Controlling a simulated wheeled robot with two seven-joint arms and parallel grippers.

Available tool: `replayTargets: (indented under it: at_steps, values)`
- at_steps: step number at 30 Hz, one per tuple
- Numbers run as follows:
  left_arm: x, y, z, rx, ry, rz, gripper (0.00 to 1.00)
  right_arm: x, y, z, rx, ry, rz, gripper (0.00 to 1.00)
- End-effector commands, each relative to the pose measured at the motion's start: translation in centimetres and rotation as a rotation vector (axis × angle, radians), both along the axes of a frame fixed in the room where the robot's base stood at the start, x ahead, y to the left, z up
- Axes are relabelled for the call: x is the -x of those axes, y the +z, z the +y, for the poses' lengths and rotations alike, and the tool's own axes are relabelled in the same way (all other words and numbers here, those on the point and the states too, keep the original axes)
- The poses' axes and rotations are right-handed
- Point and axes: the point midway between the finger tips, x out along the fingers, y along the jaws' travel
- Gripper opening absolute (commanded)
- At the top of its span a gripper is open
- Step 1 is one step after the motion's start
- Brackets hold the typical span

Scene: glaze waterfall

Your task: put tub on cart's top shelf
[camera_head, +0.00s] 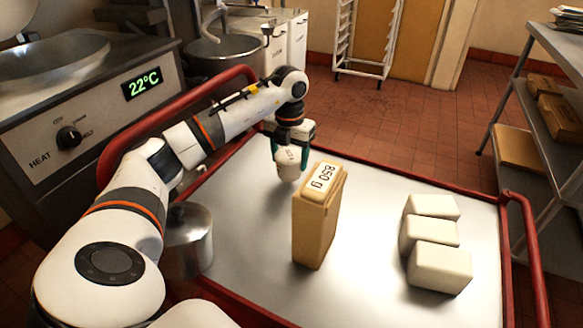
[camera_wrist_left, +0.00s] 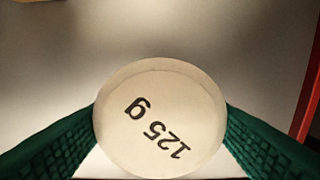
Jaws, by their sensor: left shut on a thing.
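The white tub (camera_head: 288,170) is at the far left part of the cart's top shelf (camera_head: 370,195). Its round lid reads "125 g" in the left wrist view (camera_wrist_left: 160,115). My left gripper (camera_head: 291,155) reaches down over the tub and is shut on it, with a green finger pad on each side. The tub looks upright. I cannot tell whether its base touches the shelf. My right gripper is not in view.
A tan box (camera_head: 316,220) marked "850 g" stands near the tub. Three white blocks (camera_head: 436,232) sit at the right. A metal canister (camera_head: 188,240) stands at the left under my arm. A red rail (camera_head: 525,235) edges the cart.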

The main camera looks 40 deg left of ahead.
Motion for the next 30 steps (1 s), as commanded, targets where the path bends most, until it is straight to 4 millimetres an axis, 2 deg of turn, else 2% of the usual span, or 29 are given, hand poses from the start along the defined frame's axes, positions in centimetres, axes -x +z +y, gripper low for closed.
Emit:
replayTargets:
  at_steps: [3,5,16,17,20,30]
  values:
    - [0.1,-2.1,0.0,0.001,0.0,0.004,0.41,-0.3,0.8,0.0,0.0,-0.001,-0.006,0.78]
    - [0.0,-2.6,0.0,0.0,0.0,0.002,0.41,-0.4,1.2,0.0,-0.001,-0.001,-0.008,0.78]
    - [0.0,-3.1,0.0,-0.001,0.0,0.0,0.41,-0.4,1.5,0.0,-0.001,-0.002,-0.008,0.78]
    - [0.0,-3.1,0.0,0.0,0.0,0.0,0.69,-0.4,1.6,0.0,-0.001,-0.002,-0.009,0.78]
    - [0.0,-3.0,0.0,-0.001,0.001,0.0,0.85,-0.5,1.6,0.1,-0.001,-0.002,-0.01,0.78]
    - [0.0,-2.7,0.0,0.0,0.001,0.0,0.88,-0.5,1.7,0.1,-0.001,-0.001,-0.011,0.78]
